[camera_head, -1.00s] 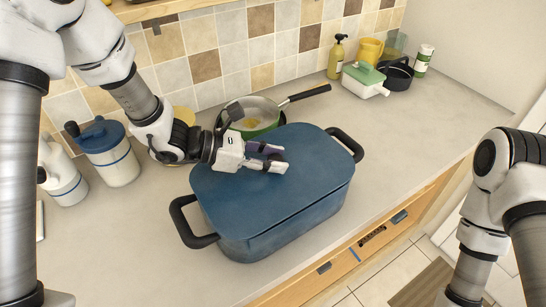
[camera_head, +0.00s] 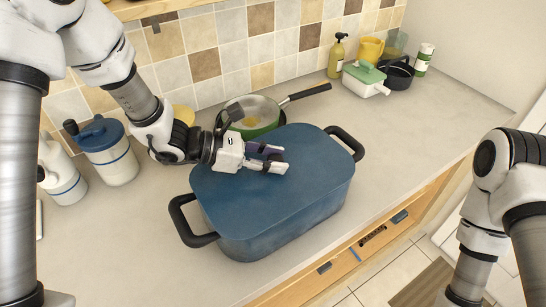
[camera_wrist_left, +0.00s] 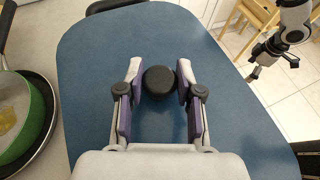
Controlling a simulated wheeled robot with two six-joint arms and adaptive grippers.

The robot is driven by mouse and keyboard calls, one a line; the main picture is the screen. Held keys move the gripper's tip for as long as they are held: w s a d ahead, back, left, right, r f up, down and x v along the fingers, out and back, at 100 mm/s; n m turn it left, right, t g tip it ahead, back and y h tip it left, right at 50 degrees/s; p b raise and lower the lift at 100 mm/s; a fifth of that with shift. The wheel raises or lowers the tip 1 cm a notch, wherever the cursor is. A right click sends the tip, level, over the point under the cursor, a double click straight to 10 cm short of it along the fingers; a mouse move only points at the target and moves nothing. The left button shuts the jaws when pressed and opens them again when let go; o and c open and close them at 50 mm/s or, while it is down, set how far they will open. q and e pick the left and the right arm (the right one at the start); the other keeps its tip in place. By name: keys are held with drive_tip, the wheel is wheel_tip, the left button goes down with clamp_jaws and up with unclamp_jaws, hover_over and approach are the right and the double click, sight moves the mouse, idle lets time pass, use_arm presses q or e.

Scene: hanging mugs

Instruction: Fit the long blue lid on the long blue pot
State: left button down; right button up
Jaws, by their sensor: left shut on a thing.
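The long blue lid (camera_head: 235,195) lies over the long blue pot (camera_head: 290,232), roughly lined up with its rim. No clear gap shows along the front side; the far rim is hidden. The pot's black handles stick out at both ends. My left gripper (camera_head: 277,160) is over the middle of the lid. In the left wrist view its fingers (camera_wrist_left: 160,88) are shut on the round black knob (camera_wrist_left: 159,80) of the lid. My right gripper (camera_wrist_left: 272,68) shows small in the left wrist view, apart from the pot, with its fingers seemingly spread and empty.
A green pan (camera_head: 258,112) stands close behind the pot. A white canister with a blue lid (camera_head: 110,150) and a white bottle (camera_head: 62,175) stand at the left. A yellow bottle (camera_head: 337,58) and small pots are at the back right. The counter right of the pot is clear.

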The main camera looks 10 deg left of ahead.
use_arm(q)
drive_tip(key=shift+f+b, duration=0.3)
drive_tip(key=shift+b, duration=0.05)
drive_tip(key=c, duration=0.7)
unclamp_jaws()
drive_tip(key=shift+o, duration=0.4)
drive_tip(key=shift+o, duration=1.3)
drive_tip(key=shift+a+r, duration=0.1)
drive_tip(key=v, duration=1.1)
drive_tip(key=shift+s+a, duration=0.15)
drive_tip(key=shift+a, duration=0.2)
